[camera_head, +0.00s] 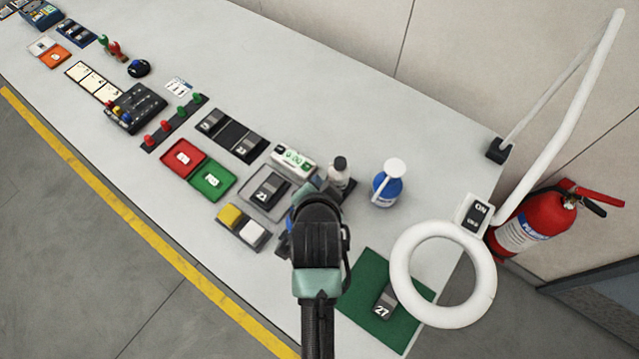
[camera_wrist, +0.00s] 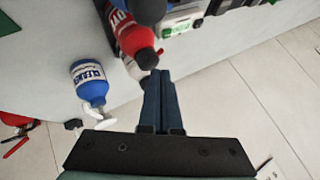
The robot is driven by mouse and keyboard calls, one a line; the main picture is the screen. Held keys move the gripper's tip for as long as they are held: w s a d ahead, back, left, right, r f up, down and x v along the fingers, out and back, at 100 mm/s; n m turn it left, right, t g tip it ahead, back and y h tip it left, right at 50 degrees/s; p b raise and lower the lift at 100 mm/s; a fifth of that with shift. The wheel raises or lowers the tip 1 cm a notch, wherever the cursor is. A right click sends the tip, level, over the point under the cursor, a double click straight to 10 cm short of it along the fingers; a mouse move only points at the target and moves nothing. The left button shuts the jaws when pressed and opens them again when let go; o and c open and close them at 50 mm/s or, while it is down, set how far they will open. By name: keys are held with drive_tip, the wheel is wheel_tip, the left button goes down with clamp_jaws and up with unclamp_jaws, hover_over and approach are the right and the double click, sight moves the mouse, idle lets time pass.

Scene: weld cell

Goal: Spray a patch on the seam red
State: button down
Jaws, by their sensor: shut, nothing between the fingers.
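My gripper (camera_wrist: 159,78) is shut and empty; the wrist view shows its two dark fingers pressed together. The fingertips lie just beside a red can (camera_wrist: 130,32) with white lettering; whether they touch it I cannot tell. In the head view my wrist hides the red can. A white can with a dark cap (camera_head: 340,172) stands just beyond my wrist. Part 27 (camera_head: 384,305), a dark block, lies on the green mat (camera_head: 402,330). Part 23 (camera_head: 268,190) lies in a grey tray (camera_head: 249,205). I cannot make out a seam or any red patch.
A blue cleaner bottle (camera_head: 386,190) stands right of the cans, also in the wrist view (camera_wrist: 90,83). A ring lamp (camera_head: 398,270) overhangs the green mat. Red (camera_head: 165,160) and green (camera_head: 196,188) trays lie left. A fire extinguisher (camera_head: 535,222) is beyond the table.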

drive_tip(key=shift+f+b, duration=0.3)
drive_tip(key=shift+f, duration=0.25)
idle(0.8)
drive_tip(key=shift+r+p, duration=0.95)
drive_tip(key=shift+p, duration=0.05)
wheel_tip(320, 180, up, 5)
drive_tip(key=p, duration=0.5)
drive_tip(key=shift+r, duration=0.1)
idle(2.1)
